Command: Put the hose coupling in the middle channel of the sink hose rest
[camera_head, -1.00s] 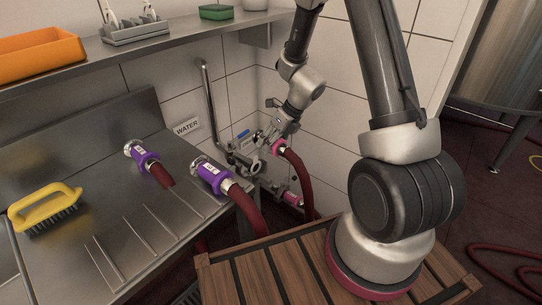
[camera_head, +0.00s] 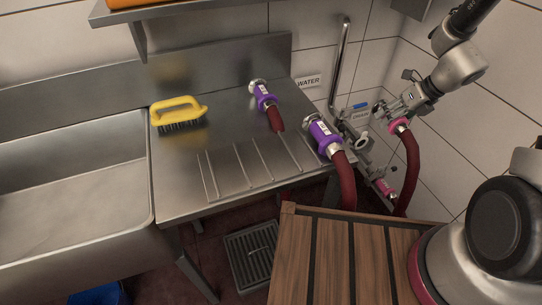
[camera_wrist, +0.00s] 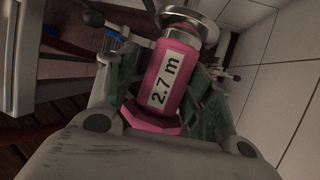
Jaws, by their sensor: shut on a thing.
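My gripper (camera_head: 392,112) is shut on a pink hose coupling (camera_head: 399,126) beside the tiled wall, right of the sink. In the wrist view the coupling (camera_wrist: 168,80) sits between both fingers, with a "2.7 m" label and a metal flange at its far end. A dark red hose (camera_head: 412,170) hangs down from it. The sink hose rest (camera_head: 250,163) appears as several thin parallel ridges on the steel drainboard. Its middle channel looks empty. The gripper is to the right of and apart from the rest.
Two purple couplings (camera_head: 263,95) (camera_head: 322,138) with red hoses lie on the drainboard behind and right of the ridges. A yellow brush (camera_head: 178,112) stands to the left. A bent pipe (camera_head: 341,65) and valve fittings are on the wall. A wooden slatted top (camera_head: 335,260) is in front.

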